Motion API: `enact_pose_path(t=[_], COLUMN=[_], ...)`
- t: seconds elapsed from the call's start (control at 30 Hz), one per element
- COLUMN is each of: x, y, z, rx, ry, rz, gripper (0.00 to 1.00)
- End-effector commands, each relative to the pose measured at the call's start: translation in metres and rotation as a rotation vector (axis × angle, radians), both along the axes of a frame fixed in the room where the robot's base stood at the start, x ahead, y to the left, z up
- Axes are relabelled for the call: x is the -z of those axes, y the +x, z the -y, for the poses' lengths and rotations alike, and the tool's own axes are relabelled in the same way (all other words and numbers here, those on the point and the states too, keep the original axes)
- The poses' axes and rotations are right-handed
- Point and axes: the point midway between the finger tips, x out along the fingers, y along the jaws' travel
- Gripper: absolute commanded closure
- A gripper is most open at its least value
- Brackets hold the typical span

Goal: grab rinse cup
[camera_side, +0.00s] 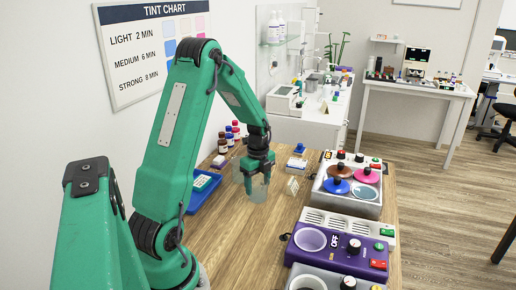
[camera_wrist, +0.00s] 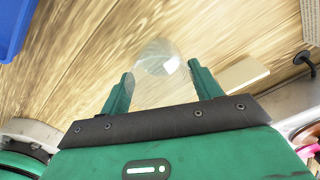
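The rinse cup (camera_side: 258,192) is a clear, see-through cup at the middle of the wooden table in the side view. In the wrist view the cup (camera_wrist: 158,58) shows just beyond and between my two fingertips, with narrow gaps at its sides. My gripper (camera_side: 257,178) is green and points down at the cup, overlapping its upper part in the side view. In the wrist view my gripper (camera_wrist: 160,74) has its fingers apart. The clear wall makes the exact depth between fingers and cup hard to tell.
A blue tray (camera_side: 201,193) lies left of the cup, with several small bottles (camera_side: 229,135) behind. Farther right are a unit with coloured lids (camera_side: 349,210) and a purple unit (camera_side: 300,259). Bare table lies in front.

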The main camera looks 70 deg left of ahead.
Motion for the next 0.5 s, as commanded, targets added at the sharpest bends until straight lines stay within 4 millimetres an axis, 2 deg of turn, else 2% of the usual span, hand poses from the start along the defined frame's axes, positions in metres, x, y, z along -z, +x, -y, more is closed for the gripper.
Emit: enact_pose_path(t=[0.33, 0.5], x=[-0.0015, -0.0099], y=[0.0002, 0.0008], z=[-0.0002, -0.0006], rx=[0.000, 0.000], ry=[0.000, 0.002], rz=[0.001, 0.004], gripper=[0.59, 0.59])
